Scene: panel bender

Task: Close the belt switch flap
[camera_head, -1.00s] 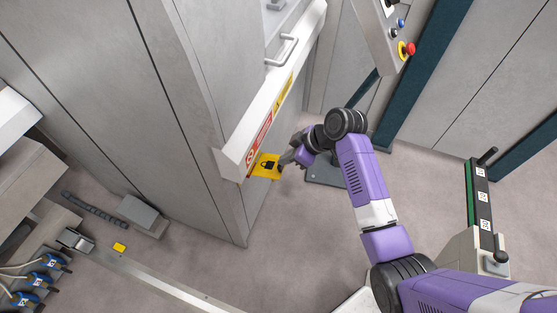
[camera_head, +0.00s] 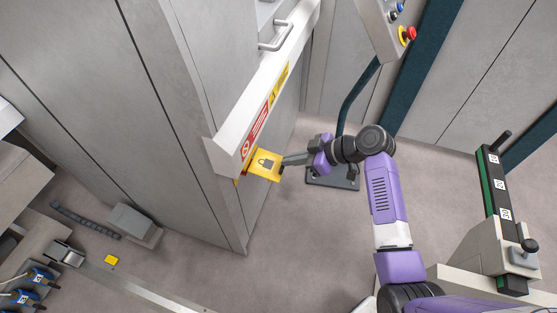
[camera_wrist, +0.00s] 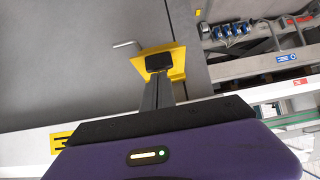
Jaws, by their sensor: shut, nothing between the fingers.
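The belt switch flap is a yellow plate with a padlock symbol (camera_head: 264,164). It sticks out from the grey machine panel, below the white ledge. In the wrist view the yellow flap (camera_wrist: 176,63) lies just beyond my fingertips, partly hidden behind them. My gripper (camera_head: 285,161) is shut and empty, its tip at the flap's right edge. In the wrist view my gripper (camera_wrist: 159,62) shows its dark tip over the yellow plate. I cannot tell whether it touches.
A white ledge with red and yellow labels (camera_head: 225,145) runs above the flap. A control panel with a red button (camera_head: 407,35) hangs at upper right. A black foot pedal base (camera_head: 335,178) stands on the floor behind my arm. The floor below the flap is clear.

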